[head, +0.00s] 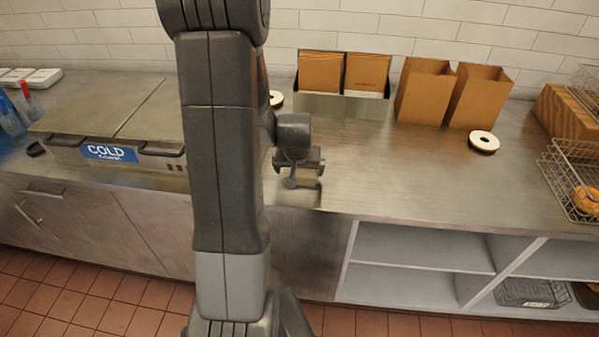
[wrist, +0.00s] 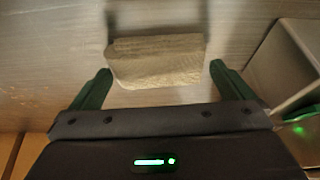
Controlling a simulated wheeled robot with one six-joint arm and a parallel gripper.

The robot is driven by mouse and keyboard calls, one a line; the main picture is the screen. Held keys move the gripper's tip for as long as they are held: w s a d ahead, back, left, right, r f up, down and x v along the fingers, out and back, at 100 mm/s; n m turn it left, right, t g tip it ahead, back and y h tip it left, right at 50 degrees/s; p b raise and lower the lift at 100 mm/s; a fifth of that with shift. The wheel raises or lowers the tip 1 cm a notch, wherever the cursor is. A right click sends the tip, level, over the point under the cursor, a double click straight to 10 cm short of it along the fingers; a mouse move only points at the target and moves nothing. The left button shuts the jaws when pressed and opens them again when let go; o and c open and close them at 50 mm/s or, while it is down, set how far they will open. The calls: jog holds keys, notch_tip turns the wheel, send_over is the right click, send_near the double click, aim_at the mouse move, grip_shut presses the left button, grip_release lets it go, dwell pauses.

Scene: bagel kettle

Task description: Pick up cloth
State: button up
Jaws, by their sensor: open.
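The cloth (wrist: 155,62) is a small beige, textured piece lying on the steel counter in the wrist view. My gripper (wrist: 160,78) is open, with one green finger on each side of the cloth and a gap to each end. I cannot tell how high the fingers are above the counter. In the head view my gripper (head: 298,178) is over the counter near its front edge, beside my arm. The cloth cannot be made out in the head view.
A steel box (wrist: 298,65) stands close to the right finger. A wire basket (head: 572,190) is at the right. The counter's middle right (head: 400,170) is clear.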

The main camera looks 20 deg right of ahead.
jog(key=shift+w+d+f, duration=0.1)
jog(key=shift+w+f, duration=0.15)
jog(key=shift+f, duration=0.4)
jog(key=c, duration=0.8)
jog(key=shift+r, duration=0.1)
